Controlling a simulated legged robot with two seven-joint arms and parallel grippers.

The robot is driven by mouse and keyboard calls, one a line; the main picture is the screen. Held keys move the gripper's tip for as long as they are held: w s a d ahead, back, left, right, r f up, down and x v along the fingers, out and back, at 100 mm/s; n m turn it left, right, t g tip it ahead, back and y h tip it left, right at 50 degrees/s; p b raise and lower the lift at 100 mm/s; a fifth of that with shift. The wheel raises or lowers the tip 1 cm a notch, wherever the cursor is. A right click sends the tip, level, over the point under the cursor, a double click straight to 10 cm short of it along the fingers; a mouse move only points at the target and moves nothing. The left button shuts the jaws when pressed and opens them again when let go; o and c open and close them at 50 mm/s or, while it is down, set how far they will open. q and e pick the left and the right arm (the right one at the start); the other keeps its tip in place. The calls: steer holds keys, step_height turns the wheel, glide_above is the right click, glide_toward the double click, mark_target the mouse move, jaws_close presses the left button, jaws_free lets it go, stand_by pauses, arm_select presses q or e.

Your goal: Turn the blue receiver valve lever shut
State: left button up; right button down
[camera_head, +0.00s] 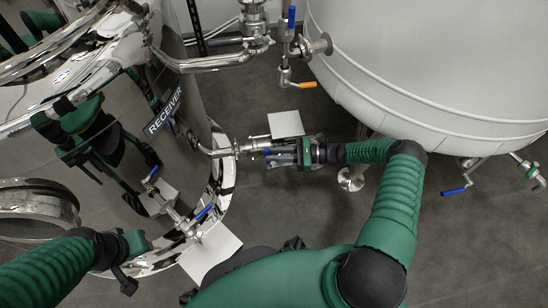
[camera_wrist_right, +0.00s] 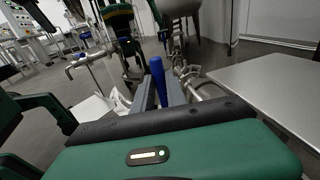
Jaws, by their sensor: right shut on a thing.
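The receiver (camera_head: 163,110) is a shiny steel tank at left with a RECEIVER label. A steel pipe and valve (camera_head: 245,147) come out of its right side. My right gripper (camera_head: 272,153) is at this valve, shut on its blue lever (camera_head: 266,152). In the right wrist view the blue lever (camera_wrist_right: 158,78) stands up between the grey fingers (camera_wrist_right: 162,92). The fingers hide part of the lever. My left gripper (camera_head: 126,278) is low at the left, away from the valve; its jaws are unclear.
A second blue lever (camera_head: 203,212) sits near the receiver's lower edge by a white plate (camera_head: 210,248). Another white plate (camera_head: 286,124) is just above my right gripper. A big pale tank (camera_head: 430,70) fills the upper right. An orange-handled valve (camera_head: 306,85) hangs between the tanks.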

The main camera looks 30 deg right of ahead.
steer(key=shift+s+d+f+y+b, duration=0.1)
steer(key=shift+d+f+y+b, duration=0.2)
steer(key=shift+d+b, duration=0.15)
steer(key=c, duration=1.3)
jaws_free()
steer(key=shift+c, duration=0.2)
steer(key=shift+r, duration=0.1)
